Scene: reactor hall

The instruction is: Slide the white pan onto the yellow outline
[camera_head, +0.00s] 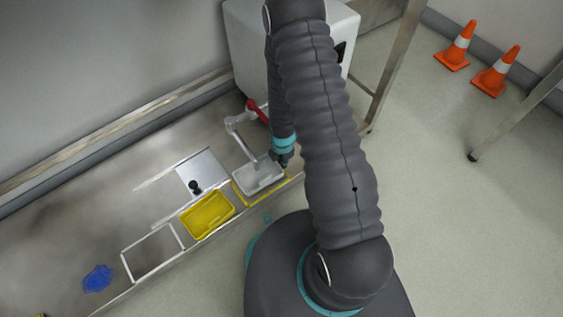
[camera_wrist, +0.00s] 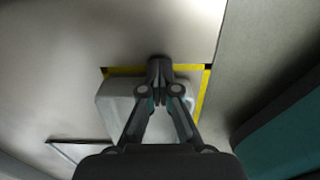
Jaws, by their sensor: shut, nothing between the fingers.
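The white pan (camera_head: 257,176) lies on the steel bench near its front edge, over much of the yellow outline (camera_head: 262,202). In the wrist view the pan (camera_wrist: 115,103) leaves yellow outline (camera_wrist: 206,88) showing along its far and right sides; the rest of the outline is hidden there. My gripper (camera_head: 284,163) is at the pan's right end in the head view. In the wrist view my gripper (camera_wrist: 160,66) has its fingers together, with the tips over the pan's far edge. Whether the tips touch the pan is unclear.
A yellow tray (camera_head: 207,214) stands just left of the pan. A grey plate with a black knob (camera_head: 195,187) and a pale jointed arm with a red part (camera_head: 255,110) lie behind. A white outline (camera_head: 152,252) and blue item (camera_head: 97,278) are farther left.

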